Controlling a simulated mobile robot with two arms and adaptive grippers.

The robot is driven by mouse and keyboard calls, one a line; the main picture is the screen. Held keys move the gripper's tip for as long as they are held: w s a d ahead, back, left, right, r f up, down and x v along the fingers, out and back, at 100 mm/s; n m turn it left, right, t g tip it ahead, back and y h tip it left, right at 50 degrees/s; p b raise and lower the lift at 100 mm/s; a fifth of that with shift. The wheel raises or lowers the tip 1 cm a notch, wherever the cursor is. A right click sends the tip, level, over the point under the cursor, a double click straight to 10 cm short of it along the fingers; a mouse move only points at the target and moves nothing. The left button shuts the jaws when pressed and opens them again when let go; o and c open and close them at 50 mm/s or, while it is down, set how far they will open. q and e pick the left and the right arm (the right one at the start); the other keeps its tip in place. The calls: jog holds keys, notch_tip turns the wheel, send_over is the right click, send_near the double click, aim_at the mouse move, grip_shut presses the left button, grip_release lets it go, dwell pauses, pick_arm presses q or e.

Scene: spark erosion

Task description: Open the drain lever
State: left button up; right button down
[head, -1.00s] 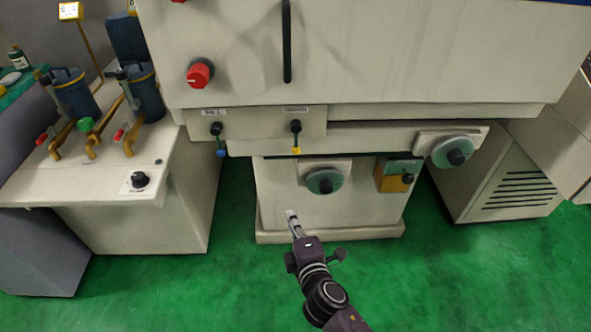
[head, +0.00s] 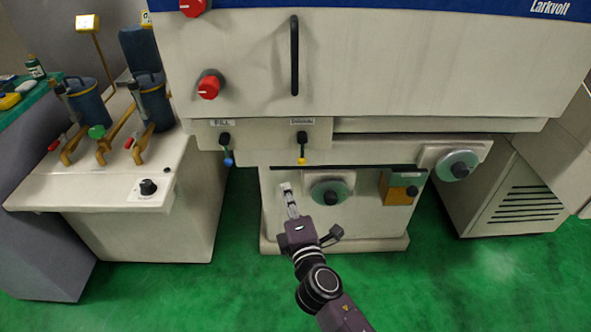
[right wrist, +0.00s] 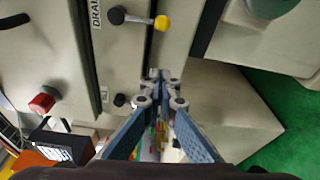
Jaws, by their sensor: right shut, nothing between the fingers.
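The drain lever (head: 302,148) is on the front of the machine, under a small label. It has a black pivot on top and hangs straight down to a yellow tip. The right wrist view also shows the drain lever (right wrist: 140,19), beside the partly cut-off label "DRAIN". My right gripper (head: 287,188) is shut and empty, below the lever and slightly left of it in the head view. In the right wrist view its fingertips (right wrist: 165,75) are together and apart from the lever. My left gripper is not in view.
The fill lever (head: 226,150) with a blue tip hangs left of the drain lever. A round grey-green dial (head: 330,190) and an orange box (head: 399,188) are on the lower front. A side cabinet (head: 110,215) stands at left. Green floor is clear in front.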

aim_at(302, 150)
jog(key=w+d+p, duration=0.1)
jog(key=w+d, duration=0.1)
jog(key=w, duration=0.6)
jog(key=shift+r, duration=0.15)
jog(key=shift+d, duration=0.1)
jog(key=shift+d+n+p, duration=0.25)
jog(key=shift+n+p, duration=0.15)
jog(key=shift+p, duration=0.1)
